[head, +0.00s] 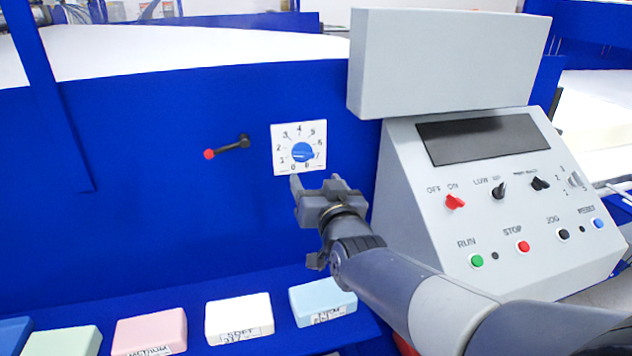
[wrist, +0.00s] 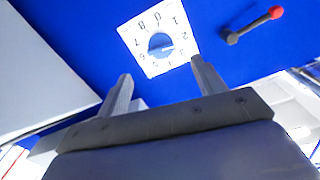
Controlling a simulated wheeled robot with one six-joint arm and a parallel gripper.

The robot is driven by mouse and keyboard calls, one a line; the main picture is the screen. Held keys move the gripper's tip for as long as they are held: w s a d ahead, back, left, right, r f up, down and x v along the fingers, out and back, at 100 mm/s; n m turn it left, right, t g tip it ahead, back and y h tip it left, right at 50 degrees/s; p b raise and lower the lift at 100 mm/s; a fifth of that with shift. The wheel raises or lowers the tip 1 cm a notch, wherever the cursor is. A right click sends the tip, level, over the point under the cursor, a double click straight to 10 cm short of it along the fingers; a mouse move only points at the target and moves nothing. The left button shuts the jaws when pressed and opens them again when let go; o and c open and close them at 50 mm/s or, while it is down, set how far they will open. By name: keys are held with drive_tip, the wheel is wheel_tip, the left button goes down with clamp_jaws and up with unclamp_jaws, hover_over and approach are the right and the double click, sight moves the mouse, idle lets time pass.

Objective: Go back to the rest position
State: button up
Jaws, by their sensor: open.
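My gripper (head: 315,183) is open and empty in the head view, just below the blue dial knob (head: 303,152) on its white numbered plate (head: 281,165). In the wrist view the two fingers of my gripper (wrist: 160,82) stand apart, with the knob (wrist: 160,44) and its plate (wrist: 143,25) beyond and between them. Nothing is between the fingers. The arm reaches in from the lower right of the head view.
A grey control console (head: 430,215) with buttons and switches stands right of my gripper. A black lever with a red tip (head: 209,154) is left of the dial. Foam blocks, including a white one (head: 238,312) and a pink one (head: 150,330), lie on the blue ledge below.

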sight(304, 158)
drive_tip(key=shift+w, duration=0.1)
drive_tip(key=p+x, duration=0.3)
drive_tip(key=x, duration=0.7)
drive_tip(key=shift+w+a, duration=0.1)
drive_tip(key=shift+w, duration=0.3)
drive_tip(key=shift+p, duration=0.5)
drive_tip(key=shift+s+f+b, duration=0.1)
drive_tip(key=shift+f+b, duration=0.1)
drive_tip(key=shift+b, duration=0.35)
